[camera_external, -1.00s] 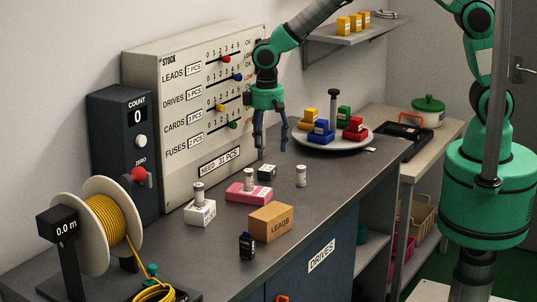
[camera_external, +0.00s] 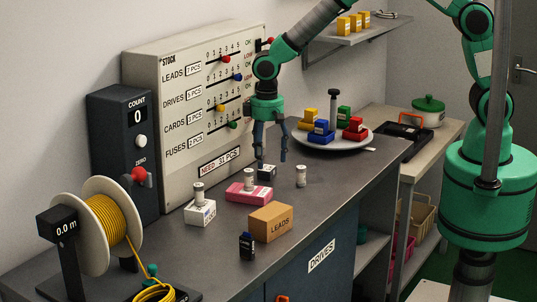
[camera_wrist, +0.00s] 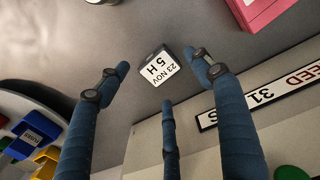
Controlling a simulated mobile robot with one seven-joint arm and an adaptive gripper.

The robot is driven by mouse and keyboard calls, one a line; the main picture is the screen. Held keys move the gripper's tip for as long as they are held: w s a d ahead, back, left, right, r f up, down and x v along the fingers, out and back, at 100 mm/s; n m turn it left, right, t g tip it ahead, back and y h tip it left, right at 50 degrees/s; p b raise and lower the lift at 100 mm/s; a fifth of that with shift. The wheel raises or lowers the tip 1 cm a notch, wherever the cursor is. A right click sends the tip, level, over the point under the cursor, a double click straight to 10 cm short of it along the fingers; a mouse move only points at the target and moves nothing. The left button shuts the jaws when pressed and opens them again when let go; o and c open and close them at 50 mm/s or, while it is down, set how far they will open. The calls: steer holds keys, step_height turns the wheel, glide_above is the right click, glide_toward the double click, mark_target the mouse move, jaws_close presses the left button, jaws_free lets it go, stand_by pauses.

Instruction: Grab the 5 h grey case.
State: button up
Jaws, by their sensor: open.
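The 5 h grey case (camera_external: 267,172) is a small dark grey box standing on the bench behind the pink box. In the wrist view the case (camera_wrist: 158,67) shows a white label reading "23 NOV 5 H". My gripper (camera_external: 270,158) is open, its fingers pointing down just above the case. In the wrist view the blue fingers of my gripper (camera_wrist: 160,85) are spread, with the case between and beyond their tips. Nothing is held. I cannot tell whether a finger touches the case.
A pink box (camera_external: 259,194), a white box (camera_external: 200,214) and a brown LEADS box (camera_external: 271,222) stand nearby. A small cylinder (camera_external: 301,176) stands right of the case. The stock panel (camera_external: 177,108) rises behind. A round tray (camera_external: 364,141) holds coloured blocks.

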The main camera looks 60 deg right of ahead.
mark_target(267, 168)
steer(key=shift+f+b, duration=0.3)
steer(key=shift+f, duration=1.75)
steer(key=c, duration=1.3)
steer(key=shift+s+r, duration=0.1)
steer(key=shift+r, duration=0.05)
steer(key=shift+c, duration=0.2)
steer(key=shift+s+r, duration=0.15)
steer(key=shift+r, duration=0.3)
steer(key=shift+r+p, duration=0.3)
steer(key=shift+r, duration=0.1)
step_height(267, 168, up, 6)
steer(key=shift+f+p, duration=0.25)
steer(key=shift+p, duration=0.2)
steer(key=s+p, duration=0.1)
steer(key=s, duration=1.8)
steer(key=shift+s+f, duration=0.2)
steer(key=shift+s, duration=0.1)
